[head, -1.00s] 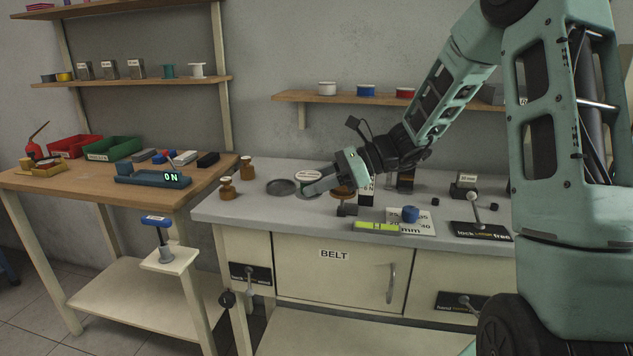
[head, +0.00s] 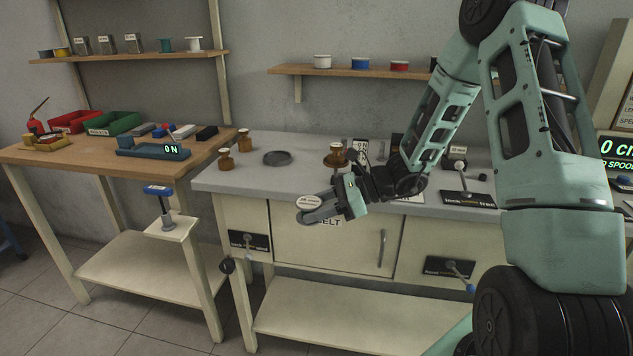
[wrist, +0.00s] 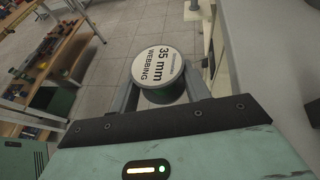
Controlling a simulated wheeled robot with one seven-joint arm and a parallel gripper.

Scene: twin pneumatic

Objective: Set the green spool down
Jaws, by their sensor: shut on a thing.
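A round spool with a white top label reading 35 mm webbing and a dark green side (wrist: 163,95) is between the two fingers of my gripper (wrist: 160,85). My gripper is shut on it. In the head view the spool's pale top (head: 309,201) shows at the end of my gripper (head: 316,212), held in the air in front of the grey bench's front edge. The label faces up. A small teal-green spool (head: 165,45) also stands on the upper left shelf (head: 130,58), away from my gripper.
The grey bench top (head: 240,180) bears a dark round dish (head: 277,158), brown weights (head: 226,159) and a brown round stand (head: 337,160). Its front left is clear. A wooden table (head: 60,158) with red and green bins stands left. Floor lies below the held spool.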

